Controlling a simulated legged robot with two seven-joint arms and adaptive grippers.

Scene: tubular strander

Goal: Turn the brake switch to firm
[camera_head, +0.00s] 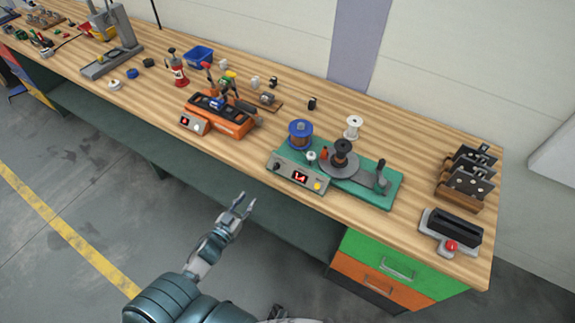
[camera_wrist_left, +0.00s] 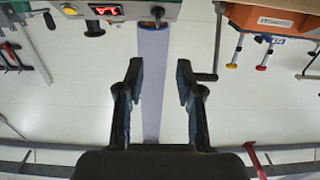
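The strander is a green base plate (camera_head: 378,190) with a grey control panel (camera_head: 291,176) on its front left. The panel carries a red display (camera_head: 300,176) reading 1.4, a dark knob (camera_head: 276,166) at its left and a yellow button (camera_head: 317,186) at its right. I cannot read which control is the brake switch. My left gripper (camera_head: 246,203) is open and empty, in front of the bench and left of the panel. In the left wrist view its fingers (camera_wrist_left: 160,75) are apart, and the panel shows inverted at the top with the dark knob (camera_wrist_left: 157,12). My right gripper is not in view.
A blue spool (camera_head: 300,135) and a dark spool (camera_head: 342,152) stand on the strander. An orange device (camera_head: 222,115) stands to its left. A grey holder with a red knob (camera_head: 450,233) is at the right end. Bare wood lies between the orange device and the strander.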

